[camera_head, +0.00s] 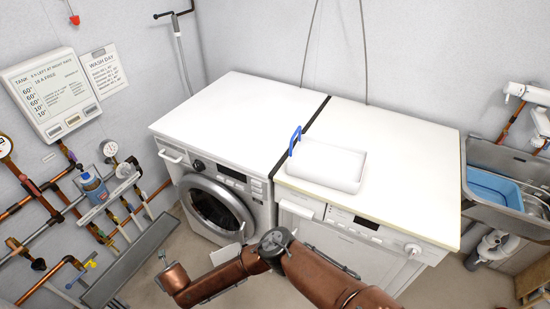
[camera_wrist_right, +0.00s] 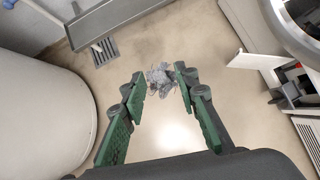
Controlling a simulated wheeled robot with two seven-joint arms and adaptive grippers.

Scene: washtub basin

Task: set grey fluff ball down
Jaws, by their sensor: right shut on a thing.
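In the right wrist view, my right gripper (camera_wrist_right: 159,85) has its green-padded fingers closed around the grey fluff ball (camera_wrist_right: 160,77). The ball is a small, ragged, stringy clump held at the fingertips, with pale beige floor below it. In the head view, my copper-coloured right arm reaches down in front of the washing machine (camera_head: 213,200). The right gripper and the fluff ball do not show there. My left gripper is in neither view.
An open white flap (camera_wrist_right: 255,61) with a red part beside it juts from the machine's lower front. A floor drain (camera_wrist_right: 103,52) and grey trough (camera_wrist_right: 130,18) lie beyond the gripper. A white tray (camera_head: 328,167) stands on the worktop (camera_head: 400,160). A blue basin (camera_head: 493,188) sits in the sink.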

